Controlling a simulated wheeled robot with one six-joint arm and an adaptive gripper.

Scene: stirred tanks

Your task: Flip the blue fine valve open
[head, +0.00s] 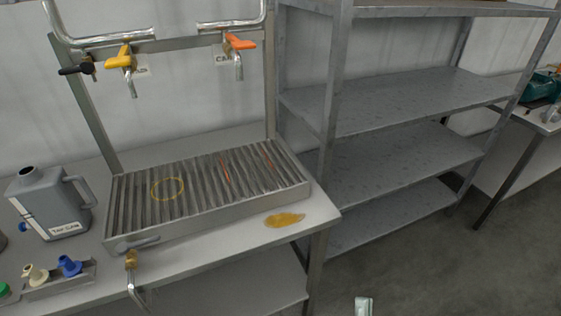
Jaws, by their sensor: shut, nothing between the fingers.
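I see no valve that is clearly the blue fine valve. A small blue knob-like piece (69,265) sits in a low metal holder (62,284) at the lower left, beside a cream one (35,274); I cannot tell whether either is a valve. The taps on the pipe frame have a black handle (75,69), a yellow handle (118,58) and an orange handle (239,42).
A grated drip tray (205,235) covers much of the bench, with a grey jug (48,203) at its left. A brass tap (131,262) hangs at the bench front. A yellow spill (284,220) lies near the right corner.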

